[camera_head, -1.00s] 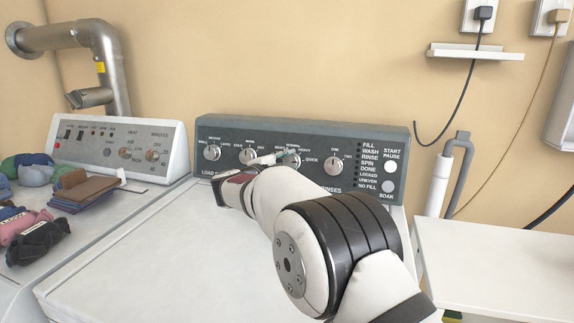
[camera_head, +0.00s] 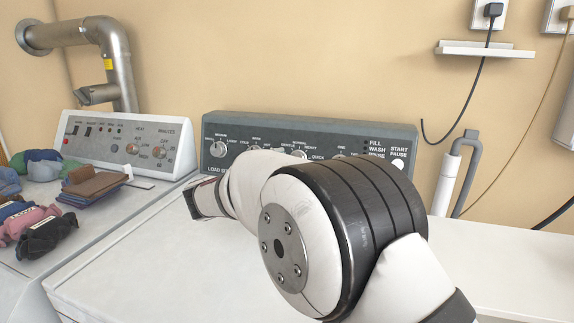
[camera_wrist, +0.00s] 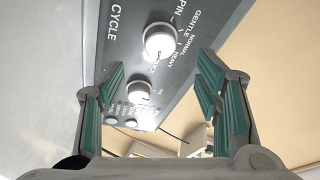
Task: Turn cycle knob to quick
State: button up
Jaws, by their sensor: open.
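The cycle knob (camera_wrist: 160,42) is a round white-and-silver dial on the washer's dark panel (camera_wrist: 205,20). The words gentle, normal and heavy run along one side of it, and a partly blurred quick label lies below. My gripper (camera_wrist: 160,62) is open, with a green-padded finger on each side of the picture and the knob between and beyond the tips, apart from both. I cannot tell which setting the knob points to. In the head view the knob (camera_head: 298,153) shows just above my arm, which hides my gripper.
A smaller knob (camera_wrist: 138,91) lies further along the panel. In the head view the load knob (camera_head: 218,149) is at the panel's left. A dryer (camera_head: 120,138) with folded cloths stands left, and a white shelf (camera_head: 487,49) hangs on the wall.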

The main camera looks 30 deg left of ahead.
jog(key=s, duration=0.3)
jog(key=shift+s+r, duration=0.15)
jog(key=shift+s, duration=0.05)
dwell(0.3)
